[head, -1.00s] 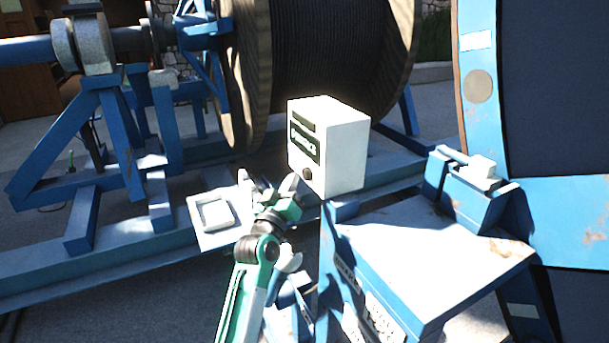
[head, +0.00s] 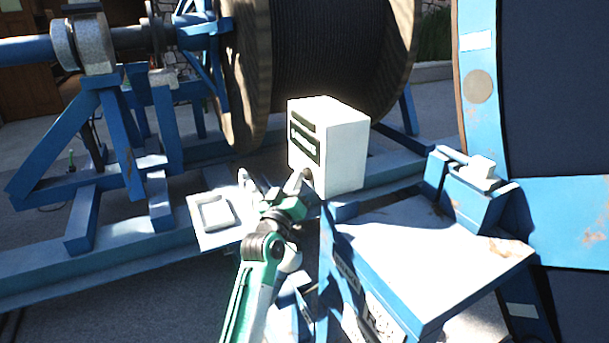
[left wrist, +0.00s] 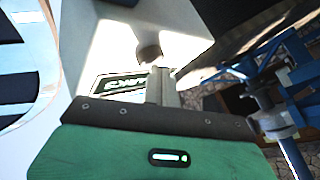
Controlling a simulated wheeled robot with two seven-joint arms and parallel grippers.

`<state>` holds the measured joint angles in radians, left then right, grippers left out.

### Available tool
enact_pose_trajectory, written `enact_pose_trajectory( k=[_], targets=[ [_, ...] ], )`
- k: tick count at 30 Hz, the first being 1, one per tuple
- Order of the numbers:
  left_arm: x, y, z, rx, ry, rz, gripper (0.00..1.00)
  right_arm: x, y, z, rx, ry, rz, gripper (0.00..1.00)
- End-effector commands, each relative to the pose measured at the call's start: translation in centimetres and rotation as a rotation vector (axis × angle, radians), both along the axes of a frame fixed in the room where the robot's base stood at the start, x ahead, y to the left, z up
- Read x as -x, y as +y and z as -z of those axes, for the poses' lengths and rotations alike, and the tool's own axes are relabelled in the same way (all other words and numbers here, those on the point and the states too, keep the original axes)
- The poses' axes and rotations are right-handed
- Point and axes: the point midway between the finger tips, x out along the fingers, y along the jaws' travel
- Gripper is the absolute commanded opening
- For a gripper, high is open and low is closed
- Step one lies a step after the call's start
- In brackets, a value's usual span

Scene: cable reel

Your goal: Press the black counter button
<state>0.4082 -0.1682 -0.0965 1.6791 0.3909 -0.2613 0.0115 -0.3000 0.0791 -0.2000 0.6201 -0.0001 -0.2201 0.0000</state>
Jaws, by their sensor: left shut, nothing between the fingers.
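The white counter box (head: 345,150) stands at the corner of the blue stand, with dark panels on its left face. The black counter button (head: 308,174) is low on that face, partly covered by my fingertips. My left gripper (head: 297,180) is shut and empty, with its tips at the button. In the left wrist view, the shut fingers (left wrist: 162,84) point at the round dark button (left wrist: 149,53), which shows just beyond the tips. I cannot tell whether they touch. The label (left wrist: 122,86) lies partly behind the fingers. My right gripper is not in view.
A blue stand with a pale top (head: 430,265) is right of and below my left gripper. A large cable reel (head: 325,55) stands behind the box on a blue frame (head: 130,240). A blue-rimmed dark structure (head: 545,110) is at the right.

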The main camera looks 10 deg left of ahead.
Motion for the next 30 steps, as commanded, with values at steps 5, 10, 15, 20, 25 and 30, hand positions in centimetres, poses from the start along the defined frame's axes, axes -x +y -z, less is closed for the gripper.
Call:
enact_pose_trajectory(
  k=[5, 10, 15, 20, 25, 30],
  targets=[
    [-0.14, -0.22, -0.01, 0.000, 0.000, 0.000, 0.00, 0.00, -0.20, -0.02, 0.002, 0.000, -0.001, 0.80],
    [-0.25, -0.38, -0.03, 0.000, 0.000, 0.000, 0.00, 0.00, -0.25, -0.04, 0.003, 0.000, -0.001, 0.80],
    [-0.35, -0.56, -0.05, 0.000, -0.001, 0.001, 0.00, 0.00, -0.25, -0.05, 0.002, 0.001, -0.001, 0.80],
    [-0.46, -0.72, -0.04, 0.000, -0.001, 0.001, 0.00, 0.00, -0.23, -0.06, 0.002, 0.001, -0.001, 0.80],
    [-0.46, -0.74, -0.03, 0.000, -0.001, 0.001, 0.00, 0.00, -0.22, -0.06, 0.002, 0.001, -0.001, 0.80],
    [-0.43, -0.68, -0.03, 0.000, -0.001, 0.001, 0.00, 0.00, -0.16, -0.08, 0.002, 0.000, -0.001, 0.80]
  ],
)
